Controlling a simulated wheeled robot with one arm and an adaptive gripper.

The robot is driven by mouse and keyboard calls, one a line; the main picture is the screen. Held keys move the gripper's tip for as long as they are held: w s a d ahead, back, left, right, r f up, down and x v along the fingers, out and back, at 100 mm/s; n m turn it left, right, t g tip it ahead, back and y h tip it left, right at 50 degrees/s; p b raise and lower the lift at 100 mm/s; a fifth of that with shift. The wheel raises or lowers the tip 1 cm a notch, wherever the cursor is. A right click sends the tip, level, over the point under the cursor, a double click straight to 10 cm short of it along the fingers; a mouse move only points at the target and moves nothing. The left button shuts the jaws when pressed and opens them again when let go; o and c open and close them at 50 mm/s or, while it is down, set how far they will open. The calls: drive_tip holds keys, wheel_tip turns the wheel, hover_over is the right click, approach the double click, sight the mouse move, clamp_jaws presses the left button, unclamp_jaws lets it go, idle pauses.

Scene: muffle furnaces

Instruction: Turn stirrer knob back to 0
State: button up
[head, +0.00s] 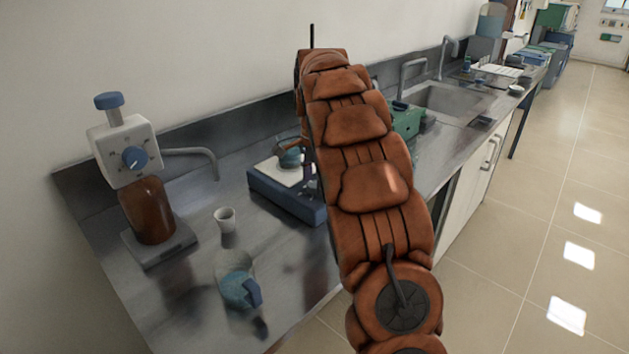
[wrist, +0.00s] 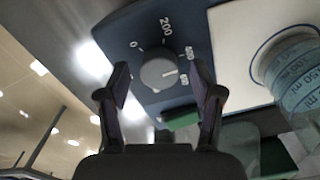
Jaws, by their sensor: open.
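The stirrer (head: 262,184) is a blue base with a white top plate, on the steel bench behind my arm in the head view. In the wrist view its blue front panel (wrist: 135,30) carries a round grey knob (wrist: 155,74). Marks from 0 through 200 to higher numbers run around the knob. The knob's white line points right, near the last mark, which looks like 600. My gripper (wrist: 160,70) is open, with one finger on each side of the knob in the picture. I cannot tell whether they touch it. My arm mostly hides the gripper in the head view.
A graduated vessel (wrist: 295,75) with blue contents stands on the plate. A bottle-top dispenser (head: 147,208) with a blue knob, a small white cup (head: 225,219) and a blue-filled flask (head: 236,285) stand left. A green device (head: 408,121) and sink (head: 437,98) lie beyond.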

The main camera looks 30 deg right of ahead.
drive_tip(key=shift+f, duration=0.1)
drive_tip(key=shift+c, duration=0.3)
drive_tip(key=c, duration=1.1)
drive_tip(key=n, duration=0.5)
drive_tip(key=shift+n+b, duration=0.3)
drive_tip(key=shift+b, duration=0.1)
drive_tip(key=n, duration=1.2)
drive_tip(key=shift+n, duration=0.4)
drive_tip(key=n+p, duration=0.1)
drive_tip(key=n, duration=0.4)
drive_tip(key=shift+n, duration=0.4)
